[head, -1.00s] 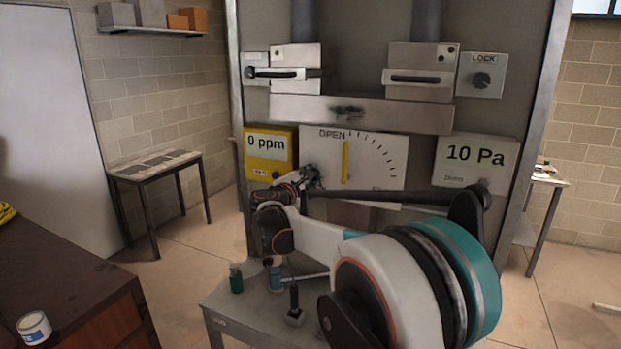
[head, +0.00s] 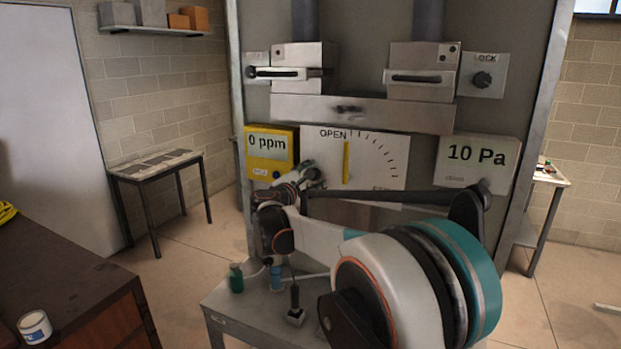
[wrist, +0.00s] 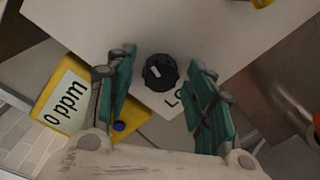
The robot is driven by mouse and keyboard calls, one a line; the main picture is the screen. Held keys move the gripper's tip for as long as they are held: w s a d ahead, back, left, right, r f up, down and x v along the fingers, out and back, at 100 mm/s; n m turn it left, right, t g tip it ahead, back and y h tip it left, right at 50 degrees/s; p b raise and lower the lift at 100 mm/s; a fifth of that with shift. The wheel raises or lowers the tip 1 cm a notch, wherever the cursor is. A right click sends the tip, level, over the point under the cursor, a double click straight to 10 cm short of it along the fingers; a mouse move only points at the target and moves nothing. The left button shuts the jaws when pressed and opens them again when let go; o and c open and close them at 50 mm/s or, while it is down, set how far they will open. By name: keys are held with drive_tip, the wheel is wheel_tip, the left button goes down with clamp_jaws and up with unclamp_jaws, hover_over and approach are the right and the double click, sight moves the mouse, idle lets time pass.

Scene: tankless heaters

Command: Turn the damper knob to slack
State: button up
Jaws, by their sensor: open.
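A black knob (wrist: 160,72) with a white mark sits on a white panel in the wrist view. Part of a label beginning "LO" shows beside it. My gripper (wrist: 158,92) is open, with its two teal fingers on either side of the knob; I cannot tell whether they touch it. In the head view the white dial panel (head: 375,155) reads "OPEN" at the top, and its yellow pointer (head: 346,162) stands upright. My gripper (head: 314,174) is at the panel's lower left and hides the knob there.
A yellow meter (head: 270,153) reading "0 ppm" is left of the dial, close to my gripper. A "10 Pa" display (head: 476,160) is at right, below a lock knob (head: 482,80). A small table (head: 235,308) with bottles stands below my arm.

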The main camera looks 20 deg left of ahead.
drive_tip(key=s+a, duration=0.1)
drive_tip(key=s, duration=1.1)
drive_tip(key=shift+r, duration=0.25)
